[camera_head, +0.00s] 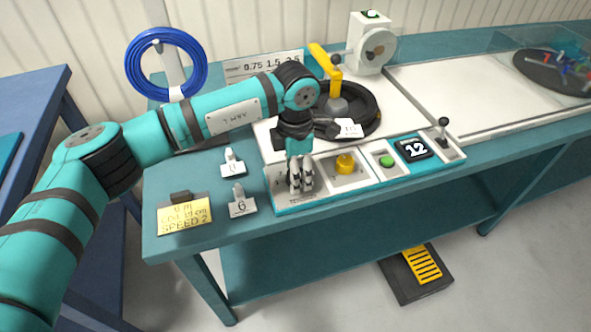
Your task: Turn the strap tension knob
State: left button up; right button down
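My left gripper (301,186) points straight down over the leftmost section of the control panel (285,205) at the table's front edge. Its fingers look close together and cover the middle of that section, so any knob there is hidden. I cannot tell whether the fingers touch or hold anything. Small lettering, too small to read surely, shows just below the fingertips. A yellow knob (345,163) stands uncovered in the section to the right of the gripper. My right gripper is not in view.
Right of the yellow knob are a green button (387,161), a display reading 12 (414,149) and a black-knobbed lever (443,130).

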pick_arm(q)
notch_tip(320, 180, up, 12)
dwell(0.7)
jog(key=shift+f, duration=0.1)
dwell(0.3)
